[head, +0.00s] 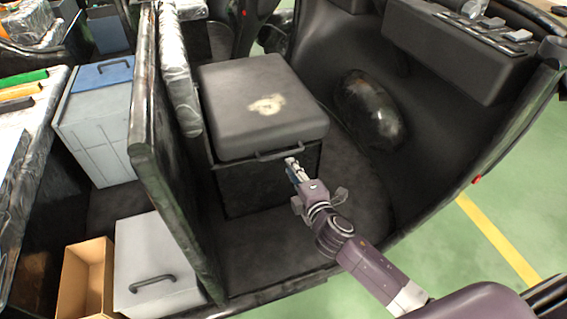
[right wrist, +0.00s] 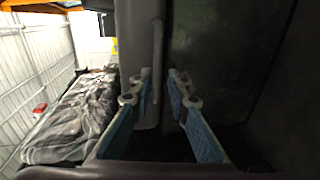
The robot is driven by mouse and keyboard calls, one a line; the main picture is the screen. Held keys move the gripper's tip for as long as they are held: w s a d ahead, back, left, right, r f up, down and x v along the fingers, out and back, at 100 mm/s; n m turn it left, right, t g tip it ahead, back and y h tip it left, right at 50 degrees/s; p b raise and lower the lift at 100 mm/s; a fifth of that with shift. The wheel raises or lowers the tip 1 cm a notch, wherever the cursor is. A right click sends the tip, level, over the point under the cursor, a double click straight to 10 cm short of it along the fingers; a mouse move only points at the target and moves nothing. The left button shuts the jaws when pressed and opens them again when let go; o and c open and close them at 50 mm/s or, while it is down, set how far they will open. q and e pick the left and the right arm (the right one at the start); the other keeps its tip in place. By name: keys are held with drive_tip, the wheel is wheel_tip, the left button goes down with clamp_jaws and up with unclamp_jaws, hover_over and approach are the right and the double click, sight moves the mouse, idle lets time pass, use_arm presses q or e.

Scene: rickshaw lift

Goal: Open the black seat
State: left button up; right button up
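The black seat (head: 262,100) is a padded lid with a worn pale patch, lying closed on a dark box in the vehicle's cabin. A black handle (head: 288,152) runs along its front edge. My right gripper (head: 291,163) is just in front of the seat, near the handle. In the right wrist view, the blue-padded fingers of my right gripper (right wrist: 159,74) are apart. The handle (right wrist: 157,50) shows upright beyond and between the fingertips; I cannot tell whether they touch it. My left gripper is not in view.
A black partition (head: 160,150) stands left of the seat. Beyond it are a grey box with a handle (head: 150,255), an open cardboard box (head: 88,275) and a blue-lidded container (head: 97,120). A curved dark wall with a rounded bulge (head: 368,110) bounds the right. Dark cabin floor lies around the seat box.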

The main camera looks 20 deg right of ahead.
sight(283, 153)
drive_tip(key=x, duration=0.4)
drive_tip(key=b+x, duration=0.1)
drive_tip(key=x, duration=0.2)
drive_tip(key=shift+w+r, duration=0.1)
drive_tip(key=shift+w, duration=0.35)
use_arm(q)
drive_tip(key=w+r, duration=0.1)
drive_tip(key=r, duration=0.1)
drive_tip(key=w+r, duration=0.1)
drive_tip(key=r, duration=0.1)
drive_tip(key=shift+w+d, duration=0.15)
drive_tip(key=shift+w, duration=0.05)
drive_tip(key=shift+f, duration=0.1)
use_arm(e)
clamp_jaws()
